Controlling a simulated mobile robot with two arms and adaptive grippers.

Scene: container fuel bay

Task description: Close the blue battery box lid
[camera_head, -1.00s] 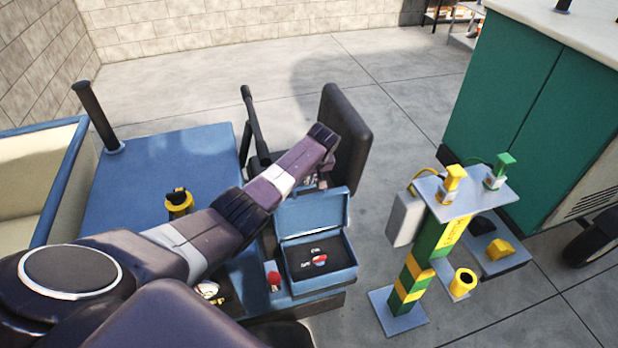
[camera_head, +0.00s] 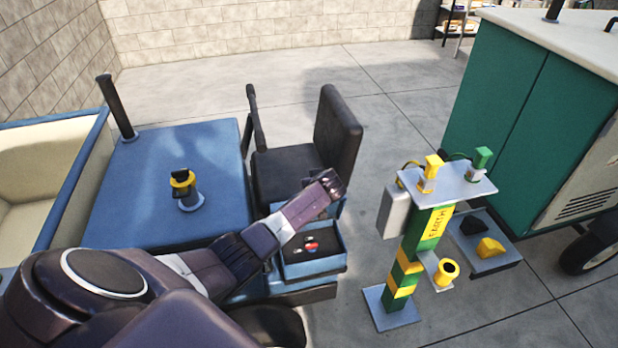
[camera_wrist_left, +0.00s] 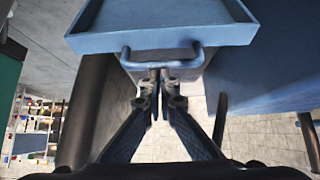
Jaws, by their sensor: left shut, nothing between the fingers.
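The blue battery box (camera_head: 330,266) stands open on the vehicle's edge, with small red, white and dark parts inside. Its lid is raised at the back, and in the head view my left arm hides most of it. In the left wrist view the lid (camera_wrist_left: 225,35) is a shallow blue tray shape with a bar handle (camera_wrist_left: 127,59). My left gripper (camera_head: 331,184) is at the raised lid. In the wrist view its fingers (camera_wrist_left: 155,85) are shut and empty, with tips close to the handle; I cannot tell whether they touch. My right gripper is not in view.
A black seat (camera_head: 335,130) stands just behind the box. A yellow and green earthing post (camera_head: 412,255) stands to the right, with a green cabinet (camera_head: 510,110) beyond. A yellow-collared fitting (camera_head: 186,190) sits on the blue deck (camera_head: 150,160). The floor behind is clear.

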